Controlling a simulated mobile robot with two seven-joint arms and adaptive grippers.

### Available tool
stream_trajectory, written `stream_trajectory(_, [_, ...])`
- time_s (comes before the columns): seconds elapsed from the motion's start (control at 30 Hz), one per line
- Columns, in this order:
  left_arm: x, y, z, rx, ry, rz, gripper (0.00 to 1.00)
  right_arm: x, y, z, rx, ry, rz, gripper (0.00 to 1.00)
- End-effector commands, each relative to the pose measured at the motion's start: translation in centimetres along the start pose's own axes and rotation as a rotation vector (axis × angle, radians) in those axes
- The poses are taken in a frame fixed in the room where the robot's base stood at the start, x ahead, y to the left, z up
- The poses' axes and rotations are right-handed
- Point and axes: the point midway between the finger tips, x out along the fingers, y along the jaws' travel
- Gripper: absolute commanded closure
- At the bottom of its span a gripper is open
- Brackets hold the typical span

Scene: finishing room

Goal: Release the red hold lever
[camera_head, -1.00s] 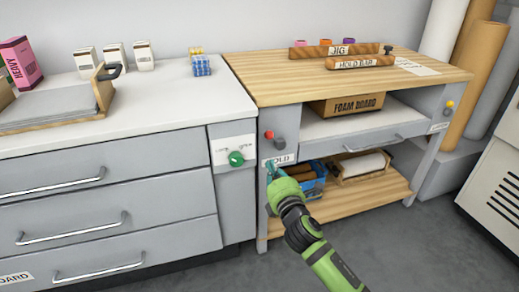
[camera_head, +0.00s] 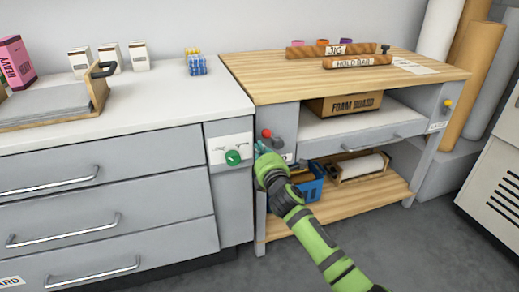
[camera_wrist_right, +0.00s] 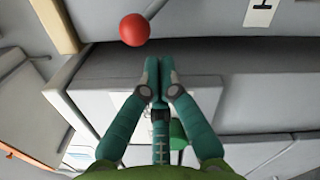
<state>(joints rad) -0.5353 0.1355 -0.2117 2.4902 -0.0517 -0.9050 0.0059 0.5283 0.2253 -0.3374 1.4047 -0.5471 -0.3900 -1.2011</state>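The red ball knob of the hold lever (camera_head: 267,133) is on the left front post of the wood-topped bench, above the partly covered HOLD label (camera_head: 287,158). In the right wrist view the red knob (camera_wrist_right: 134,30) is just beyond and left of the fingertips, with a visible gap. My right gripper (camera_head: 262,149) is just below and left of the knob in the head view. In the right wrist view its teal fingers (camera_wrist_right: 158,68) are together, with nothing seen between them. My left gripper is in neither view.
A green dial (camera_head: 233,158) on the grey cabinet is close to the left of my right gripper. A blue bin (camera_head: 309,188) and a wooden roll holder (camera_head: 345,178) stand on the lower shelf. The floor in front of the bench is clear.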

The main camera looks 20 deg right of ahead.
Motion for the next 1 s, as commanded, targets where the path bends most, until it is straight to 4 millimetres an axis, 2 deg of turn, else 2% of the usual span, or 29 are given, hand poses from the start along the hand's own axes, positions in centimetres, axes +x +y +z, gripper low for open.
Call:
stream_trajectory(0.23, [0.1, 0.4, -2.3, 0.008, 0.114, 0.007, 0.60, 1.1, 0.0, 0.0, 0.000, -0.001, 0.000, 1.00])
stream_trajectory(0.63, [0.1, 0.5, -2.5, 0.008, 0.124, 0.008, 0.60, 1.1, 0.1, 0.0, 0.001, 0.000, 0.000, 1.00])
stream_trajectory(0.77, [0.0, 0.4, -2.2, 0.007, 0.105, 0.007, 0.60, 1.1, 0.1, 0.1, 0.008, 0.000, 0.000, 1.00])
stream_trajectory(1.0, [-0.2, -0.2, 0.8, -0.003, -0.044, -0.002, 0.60, 1.1, 0.3, 0.4, 0.046, 0.000, -0.002, 1.00])
